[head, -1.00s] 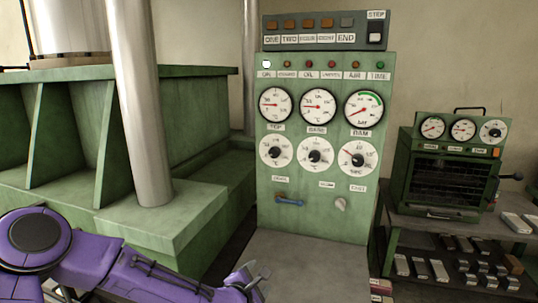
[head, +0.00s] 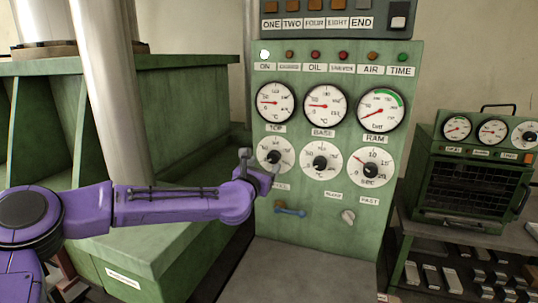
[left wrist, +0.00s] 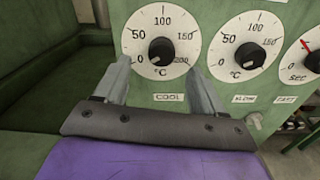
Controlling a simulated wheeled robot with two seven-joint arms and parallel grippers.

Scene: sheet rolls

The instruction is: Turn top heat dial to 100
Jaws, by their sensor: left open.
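The top heat dial (head: 276,155) is the left one in the lower row of white dials on the green panel. In the left wrist view its round scale (left wrist: 161,22) runs from 0 to 200 in °C, with 100 at the top and a black knob (left wrist: 161,49) in the middle. I cannot make out where its pointer stands. My left gripper (head: 261,167) is in front of this dial. In the left wrist view its two fingers (left wrist: 159,66) are apart, one on each side below the knob, with nothing between them. My right gripper is not in view.
The base dial (head: 320,163) and the ram seconds dial (head: 371,168) sit to the right. Gauges (head: 323,106) are above. A blue lever (head: 290,211) and a pale knob (head: 348,216) are below. A green press frame (head: 165,215) stands left; a small oven (head: 468,185) stands right.

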